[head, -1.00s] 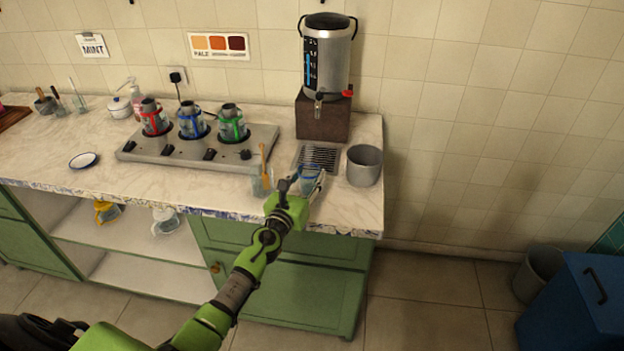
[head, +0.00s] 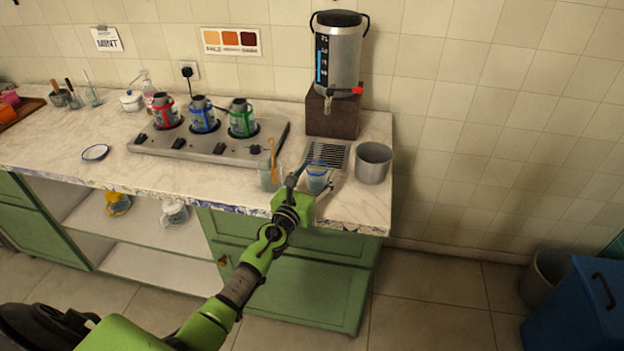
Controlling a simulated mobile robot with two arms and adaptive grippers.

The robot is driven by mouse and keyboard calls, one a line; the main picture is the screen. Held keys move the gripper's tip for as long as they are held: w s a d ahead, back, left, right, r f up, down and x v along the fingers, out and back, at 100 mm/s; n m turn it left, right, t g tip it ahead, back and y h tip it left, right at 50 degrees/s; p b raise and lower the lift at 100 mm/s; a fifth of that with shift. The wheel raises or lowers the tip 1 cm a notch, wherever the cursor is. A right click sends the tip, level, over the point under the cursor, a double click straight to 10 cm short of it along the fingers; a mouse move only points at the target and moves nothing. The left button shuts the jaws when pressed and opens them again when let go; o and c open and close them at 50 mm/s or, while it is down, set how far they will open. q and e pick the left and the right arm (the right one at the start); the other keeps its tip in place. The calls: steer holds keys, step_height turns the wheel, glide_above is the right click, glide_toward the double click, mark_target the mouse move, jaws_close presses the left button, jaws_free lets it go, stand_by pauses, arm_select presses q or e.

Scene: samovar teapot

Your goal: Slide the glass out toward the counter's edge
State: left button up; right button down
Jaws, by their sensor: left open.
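A small clear glass with a blue band (head: 317,178) stands on the counter (head: 225,185) near its front edge, just in front of the drain grate. My left gripper (head: 307,184) is open at the glass, with a dark finger on the glass's left side. The other finger is hard to make out, so I cannot tell whether the gripper touches the glass. My right gripper is not in view.
A glass with a wooden stick (head: 270,177) stands close to the left of my gripper. A grey metal bin (head: 373,163) stands to the right. Behind are the drain grate (head: 330,152), the samovar (head: 337,58) on a brown block, and a stove (head: 205,145) with several pots.

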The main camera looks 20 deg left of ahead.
arm_select(q)
steer(key=shift+s+d, duration=0.2)
steer(key=shift+s, duration=0.4)
steer(key=s, duration=1)
steer(key=shift+s, duration=0.4)
